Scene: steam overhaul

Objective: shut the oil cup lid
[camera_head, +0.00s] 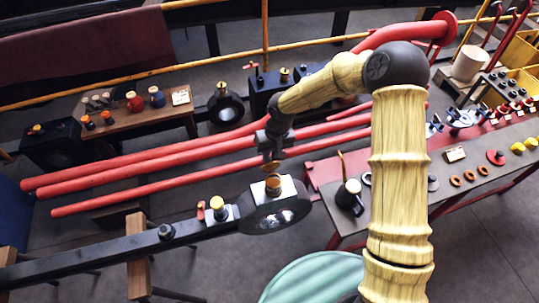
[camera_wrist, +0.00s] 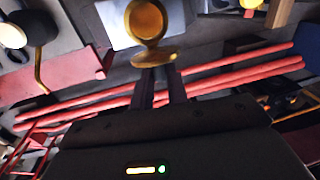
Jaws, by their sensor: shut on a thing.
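The brass oil cup (camera_head: 273,186) stands on a pale block on top of the round dark rod end. In the wrist view the cup (camera_wrist: 147,19) shows as a round brass ring at the top middle. Its brass lid (camera_head: 270,167) stands raised above the cup, tilted up and apart from the rim. The lid (camera_wrist: 155,58) also shows in the wrist view, just below the cup. My gripper (camera_head: 267,152) comes down from above, its fingers shut on the lid. In the wrist view the gripper fingers (camera_wrist: 158,72) reach the lid's edge.
A second brass-topped cup (camera_head: 217,203) and a red-handled part (camera_head: 201,210) sit left on the dark rod. A black oil can (camera_head: 349,196) with a thin spout stands right on the bench. Red pipes (camera_head: 150,160) run behind. A wooden table (camera_head: 142,127) holds small jars.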

